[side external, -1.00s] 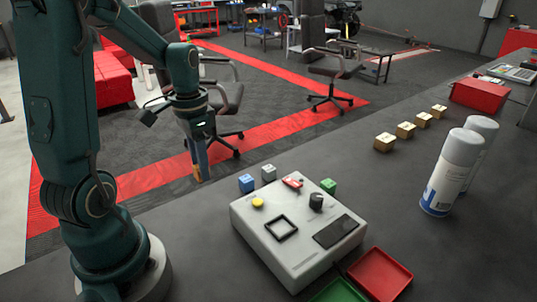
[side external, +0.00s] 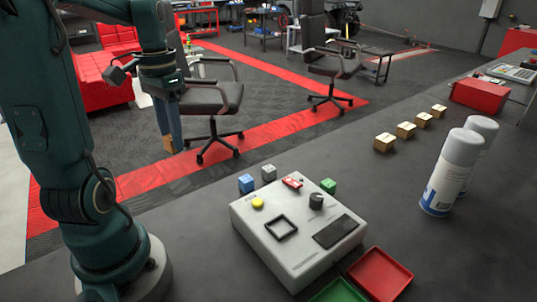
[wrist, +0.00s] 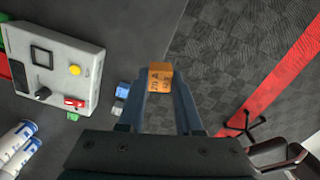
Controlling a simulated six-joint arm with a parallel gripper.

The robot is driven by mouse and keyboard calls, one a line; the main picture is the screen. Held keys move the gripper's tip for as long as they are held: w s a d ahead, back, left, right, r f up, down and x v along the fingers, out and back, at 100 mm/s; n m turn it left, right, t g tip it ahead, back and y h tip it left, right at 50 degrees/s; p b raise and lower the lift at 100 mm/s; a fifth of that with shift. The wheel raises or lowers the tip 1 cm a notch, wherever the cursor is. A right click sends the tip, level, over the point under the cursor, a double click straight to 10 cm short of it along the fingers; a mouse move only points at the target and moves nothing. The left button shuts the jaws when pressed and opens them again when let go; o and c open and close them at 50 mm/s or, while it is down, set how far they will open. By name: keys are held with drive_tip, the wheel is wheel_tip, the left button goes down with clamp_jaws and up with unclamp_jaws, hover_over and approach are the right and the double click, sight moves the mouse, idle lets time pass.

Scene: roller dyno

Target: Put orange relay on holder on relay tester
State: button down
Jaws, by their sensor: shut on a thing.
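My gripper (side external: 169,140) is shut on the orange relay (wrist: 160,77), which sits between the fingertips in the wrist view. In the side view the relay (side external: 168,146) hangs at the left, held up in the air and apart from the tester. The relay tester (side external: 250,232) is a white box on the bench with a yellow button, black knob, red switch and dark display. Its holder (side external: 281,227) is a black square frame on top, with nothing in it. The holder (wrist: 41,56) also shows at upper left in the wrist view.
Blue (side external: 246,183), grey (side external: 268,173) and green (side external: 328,186) relays stand behind the tester. Red (side external: 380,272) and green (side external: 338,292) trays lie at its front right. Two spray cans (side external: 450,172) and several gold cubes (side external: 385,142) stand to the right. The bench between is clear.

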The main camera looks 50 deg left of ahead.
drive_tip(key=w+d+r+m, duration=0.3)
drive_tip(key=w+d, duration=0.4)
drive_tip(key=d, duration=0.4)
drive_tip(key=d+f, duration=0.2)
drive_tip(key=d, duration=0.2)
drive_tip(key=w+d+f, duration=0.1)
drive_tip(key=d+f, duration=0.1)
drive_tip(key=d, duration=0.2)
drive_tip(key=w+d+f, duration=0.1)
drive_tip(key=d+f, duration=0.1)
drive_tip(key=d, duration=0.1)
drive_tip(key=shift+d+f, duration=0.25)
drive_tip(key=shift+d, duration=0.15)
drive_tip(key=shift+f, duration=2.05)
drive_tip(key=shift+f, duration=0.15)
drive_tip(key=c, duration=0.6)
unclamp_jaws()
